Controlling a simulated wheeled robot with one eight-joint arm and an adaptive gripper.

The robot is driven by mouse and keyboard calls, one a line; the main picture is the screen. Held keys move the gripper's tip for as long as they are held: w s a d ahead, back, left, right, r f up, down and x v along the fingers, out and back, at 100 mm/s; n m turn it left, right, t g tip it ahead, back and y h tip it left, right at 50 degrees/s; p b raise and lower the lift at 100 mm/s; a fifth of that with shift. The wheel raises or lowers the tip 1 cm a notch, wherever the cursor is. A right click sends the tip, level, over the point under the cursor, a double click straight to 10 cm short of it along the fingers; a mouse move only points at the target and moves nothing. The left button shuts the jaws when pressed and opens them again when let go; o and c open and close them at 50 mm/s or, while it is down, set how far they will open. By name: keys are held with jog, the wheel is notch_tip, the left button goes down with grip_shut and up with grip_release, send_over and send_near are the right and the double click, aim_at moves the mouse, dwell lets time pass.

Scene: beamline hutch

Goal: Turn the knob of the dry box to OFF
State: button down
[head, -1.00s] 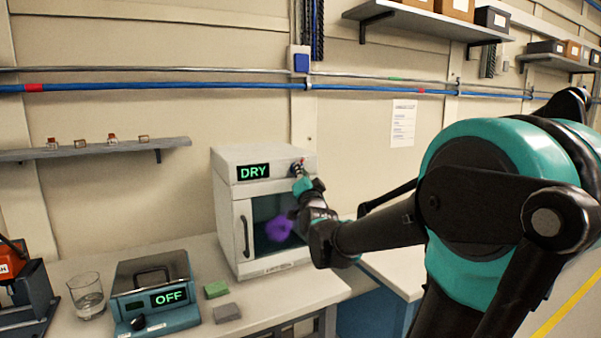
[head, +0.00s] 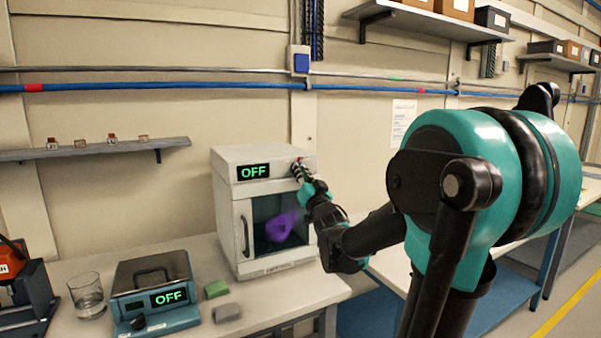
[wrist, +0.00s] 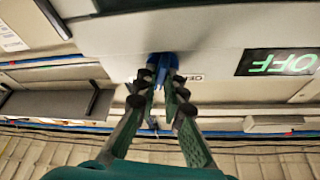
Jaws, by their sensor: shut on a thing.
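The dry box (head: 230,216) is a white cabinet on the bench, with a dark window and a purple thing inside. Its display (head: 253,171) reads OFF in green; it also shows upside down in the wrist view (wrist: 278,62). My gripper (head: 299,172) is at the upper right of the box front. In the wrist view my gripper (wrist: 162,76) is shut on the blue knob (wrist: 162,62), with a fingertip on each side. The knob's far part and pointer are partly hidden by the fingers.
A teal device (head: 155,290) with its own OFF display stands at the front left, beside a glass beaker (head: 87,295). A green block (head: 216,289) and a grey block (head: 227,312) lie in front of the box. A small shelf (head: 90,149) is on the wall.

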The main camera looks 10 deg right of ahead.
jog(key=n+g+y, duration=0.1)
jog(key=n+y, duration=0.1)
jog(key=n, duration=0.4)
jog(key=n+g+y, duration=0.1)
jog(key=n+y, duration=0.2)
jog(key=n, duration=0.3)
jog(key=n+g+y, duration=0.2)
jog(key=n+y, duration=0.1)
jog(key=n, duration=0.3)
jog(key=shift+n+g, duration=0.3)
jog(key=shift+n, duration=0.1)
jog(key=c, duration=1.9)
grip_release()
jog(key=v, duration=1.2)
